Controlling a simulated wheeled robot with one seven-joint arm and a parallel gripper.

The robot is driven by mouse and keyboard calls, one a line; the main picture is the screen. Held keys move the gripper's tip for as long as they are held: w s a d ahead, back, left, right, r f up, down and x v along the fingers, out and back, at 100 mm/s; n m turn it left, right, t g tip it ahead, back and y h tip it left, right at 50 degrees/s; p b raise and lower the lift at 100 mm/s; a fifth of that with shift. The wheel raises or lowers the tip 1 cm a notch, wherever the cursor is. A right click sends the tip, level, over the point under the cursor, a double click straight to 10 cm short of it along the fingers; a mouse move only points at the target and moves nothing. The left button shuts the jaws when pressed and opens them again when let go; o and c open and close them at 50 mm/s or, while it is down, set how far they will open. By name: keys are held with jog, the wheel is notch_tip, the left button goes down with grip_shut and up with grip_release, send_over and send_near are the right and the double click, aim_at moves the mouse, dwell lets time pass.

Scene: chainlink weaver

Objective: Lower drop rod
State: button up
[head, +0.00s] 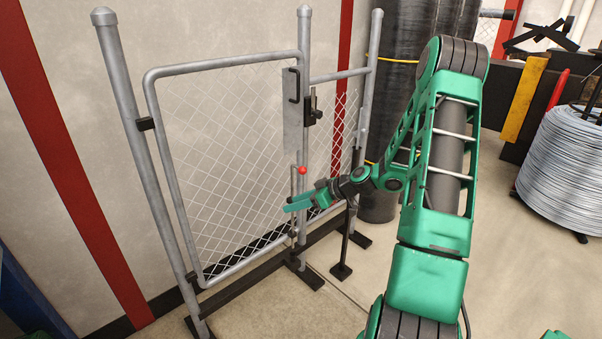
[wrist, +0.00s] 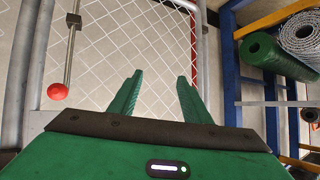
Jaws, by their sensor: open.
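The drop rod (head: 292,185) is a thin grey upright rod with a red ball knob (head: 302,170), at the latch-side edge of the chain-link gate (head: 228,160). In the wrist view the red knob (wrist: 57,91) and the drop rod (wrist: 69,50) show left of my fingers. My gripper (head: 298,203) is green, and in the head view it is just below the knob and partly covers the rod. It is open; in the wrist view only mesh and wall show between the fingertips of my gripper (wrist: 159,80). The rod's lower end is hard to make out.
A black handle (head: 293,86) and latch (head: 313,108) sit higher on the gate. A thin black stand (head: 344,250) is below my wrist. Dark rolls (head: 400,60) and a wire coil (head: 566,165) stand at right. The front floor is clear.

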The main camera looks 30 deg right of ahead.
jog(key=w+d+m+t, duration=0.1)
jog(key=w+d+t, duration=0.3)
jog(key=d, duration=0.2)
jog(key=m+t+h, duration=0.3)
jog(key=t+h, duration=0.1)
send_near(303, 170)
jog(key=w, duration=0.7)
jog(key=w+f, duration=0.1)
jog(key=w, duration=0.3)
jog(key=shift+w+a, duration=0.15)
jog(key=shift+a, duration=0.25)
